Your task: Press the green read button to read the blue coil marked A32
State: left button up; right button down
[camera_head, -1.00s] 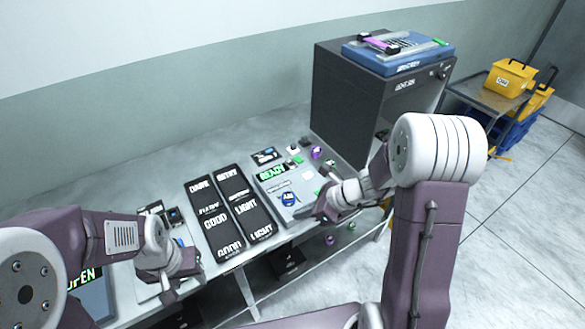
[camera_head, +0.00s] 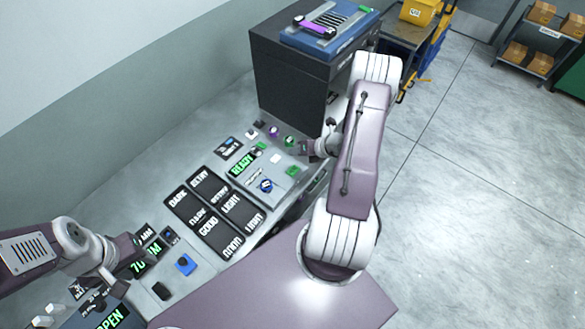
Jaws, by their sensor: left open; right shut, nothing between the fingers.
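The blue coil (camera_head: 266,186) lies on the pale reader panel (camera_head: 281,187), below its green READY display (camera_head: 242,164). Its mark is too small to read. A small green patch (camera_head: 293,173), which looks like the read button, is on the panel to the right of the coil. My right gripper (camera_head: 304,148) is shut and empty, near the far right of the panel, apart from the coil. I cannot tell its height above the panel. My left gripper (camera_head: 126,265) is open and empty over the left part of the bench.
Black labelled trays (camera_head: 208,231) lie left of the reader. Small coils, including a purple one (camera_head: 273,131) and a green one (camera_head: 290,141), sit behind it. A dark oven-like box (camera_head: 285,85) stands at the back. A blue knob block (camera_head: 186,264) is near my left gripper.

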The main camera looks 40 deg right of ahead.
aim_at(296, 171)
notch_tip(296, 171, down, 9)
jog(key=b, duration=0.7)
jog(key=shift+w+r, duration=0.1)
jog(key=shift+w, duration=0.05)
pick_arm(q)
notch_tip(296, 171, down, 7)
jog(key=shift+w, duration=0.1)
jog(key=shift+f, duration=0.15)
dwell(1.1)
